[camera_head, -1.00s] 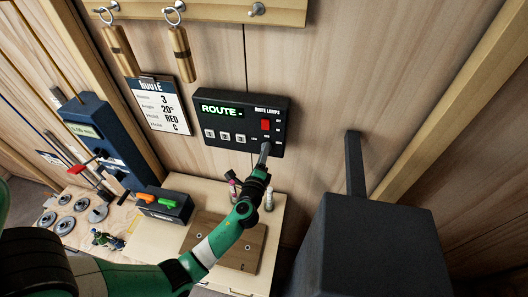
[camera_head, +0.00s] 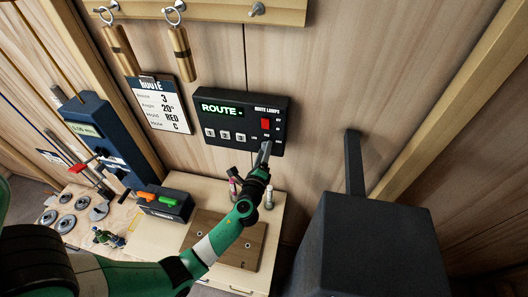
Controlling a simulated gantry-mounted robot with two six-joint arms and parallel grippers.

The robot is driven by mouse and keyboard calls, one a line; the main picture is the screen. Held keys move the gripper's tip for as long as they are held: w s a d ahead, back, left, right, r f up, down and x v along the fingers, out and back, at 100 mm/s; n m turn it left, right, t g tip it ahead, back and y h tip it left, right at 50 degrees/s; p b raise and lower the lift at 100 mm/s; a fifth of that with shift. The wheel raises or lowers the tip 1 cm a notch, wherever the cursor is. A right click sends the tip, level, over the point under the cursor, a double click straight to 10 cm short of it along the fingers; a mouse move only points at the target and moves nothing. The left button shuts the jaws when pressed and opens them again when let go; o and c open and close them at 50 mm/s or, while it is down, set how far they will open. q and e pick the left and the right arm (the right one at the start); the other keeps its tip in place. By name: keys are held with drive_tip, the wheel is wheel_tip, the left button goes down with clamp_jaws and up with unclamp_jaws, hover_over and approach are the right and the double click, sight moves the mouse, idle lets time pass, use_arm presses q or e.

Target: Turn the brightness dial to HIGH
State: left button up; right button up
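The black route lamps panel (camera_head: 243,121) is on the wooden wall, with a green lit ROUTE display (camera_head: 221,109), a red switch (camera_head: 266,124) and several white numbered buttons. The brightness dial is not visible; the lower right of the panel, where small labels show, is partly covered by my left gripper. My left gripper (camera_head: 264,153) points up at that lower right part, its fingertips at or very near the panel face. Its fingers look close together, but whether they hold anything is hidden. My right gripper is not in view.
A clipboard card (camera_head: 161,104) hangs left of the panel. Below is a workbench with a wooden board (camera_head: 222,240), small bottles, and a box with orange and green switches (camera_head: 165,204). A large dark block (camera_head: 362,245) stands at the right.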

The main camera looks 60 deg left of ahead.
use_arm(q)
drive_tip(key=shift+o, duration=0.9)
drive_tip(key=v, duration=1.1)
drive_tip(key=shift+s+d+b, duration=0.2)
drive_tip(key=shift+d+b, duration=0.05)
drive_tip(key=shift+b, duration=0.15)
